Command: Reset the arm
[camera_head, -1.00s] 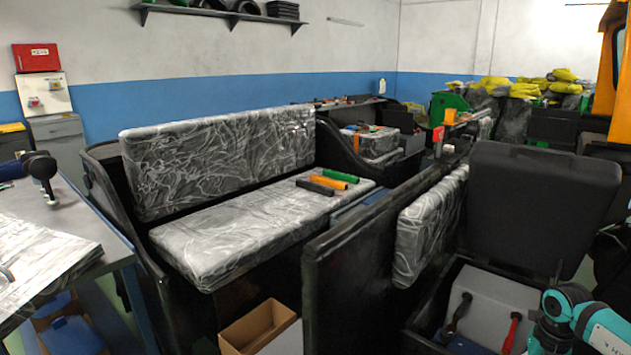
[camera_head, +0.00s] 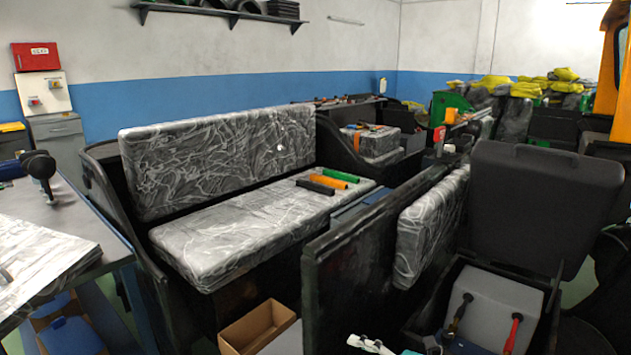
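My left gripper is not in view. At the bottom edge of the head view, small pale and teal parts of my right arm show, with what seems to be my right gripper (camera_head: 370,344) at their left end. Most of that arm is below the picture. I cannot tell whether this gripper is open or shut, and I see nothing held in it. It shows in front of the dark panel, left of an open compartment that holds a grey box (camera_head: 498,300) with a red lead and a dark lead on top.
The compartment's black lid (camera_head: 540,208) stands raised. A wrapped grey seat (camera_head: 240,245) carries green, orange and black cylinders (camera_head: 328,180). A cardboard box (camera_head: 258,325) sits low in front. A work table (camera_head: 95,225) with a dark tool (camera_head: 40,165) stands at left.

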